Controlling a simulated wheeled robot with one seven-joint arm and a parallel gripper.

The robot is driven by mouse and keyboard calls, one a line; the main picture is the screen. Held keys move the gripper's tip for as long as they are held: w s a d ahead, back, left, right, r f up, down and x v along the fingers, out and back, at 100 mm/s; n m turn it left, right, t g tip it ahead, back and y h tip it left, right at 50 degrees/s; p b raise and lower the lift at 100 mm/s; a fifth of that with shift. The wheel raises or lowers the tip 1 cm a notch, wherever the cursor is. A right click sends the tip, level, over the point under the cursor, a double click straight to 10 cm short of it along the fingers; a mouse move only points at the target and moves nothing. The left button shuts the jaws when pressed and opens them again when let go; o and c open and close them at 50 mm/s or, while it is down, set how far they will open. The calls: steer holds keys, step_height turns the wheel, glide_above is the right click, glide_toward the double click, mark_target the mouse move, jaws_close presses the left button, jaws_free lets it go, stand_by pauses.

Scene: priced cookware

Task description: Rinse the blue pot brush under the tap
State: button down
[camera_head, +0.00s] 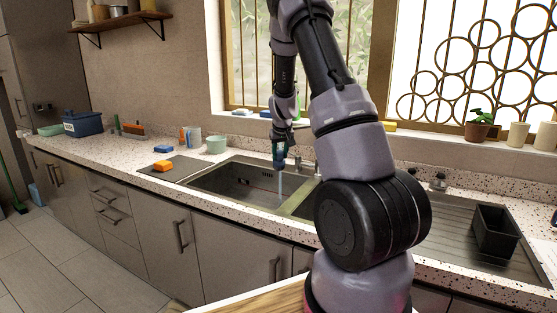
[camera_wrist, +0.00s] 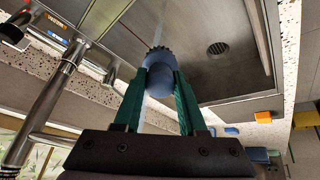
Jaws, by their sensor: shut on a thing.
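My gripper (camera_wrist: 160,78) is shut on the blue pot brush (camera_wrist: 157,68), with a teal finger on each side of its rounded blue body. The brush's dark bristles point away from the gripper, over the sink basin (camera_wrist: 225,75). In the head view my gripper (camera_head: 279,160) is above the sink basin (camera_head: 215,184), close to the tap (camera_head: 297,163). A pale vertical streak of water (camera_head: 281,187) shows below the gripper. The metal tap (camera_wrist: 45,105) is at the left in the wrist view. Whether water touches the bristles is hard to tell.
An orange sponge (camera_head: 163,166) and a blue sponge (camera_head: 163,149) lie left of the sink. A black bin (camera_head: 495,230) stands on the right drainboard (camera_head: 449,226). A drain (camera_wrist: 218,48) is in the basin.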

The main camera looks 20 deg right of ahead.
mark_target(282, 158)
steer(key=shift+s+a, duration=0.25)
steer(key=shift+s, duration=0.6)
steer(key=shift+s+a, duration=0.3)
steer(key=shift+s, duration=0.6)
steer(key=shift+s+a, duration=0.25)
steer(key=shift+s, duration=0.6)
steer(key=s+a+r, duration=0.1)
steer(key=s+r, duration=0.3)
steer(key=shift+s+a, duration=0.25)
steer(key=shift+s, duration=0.15)
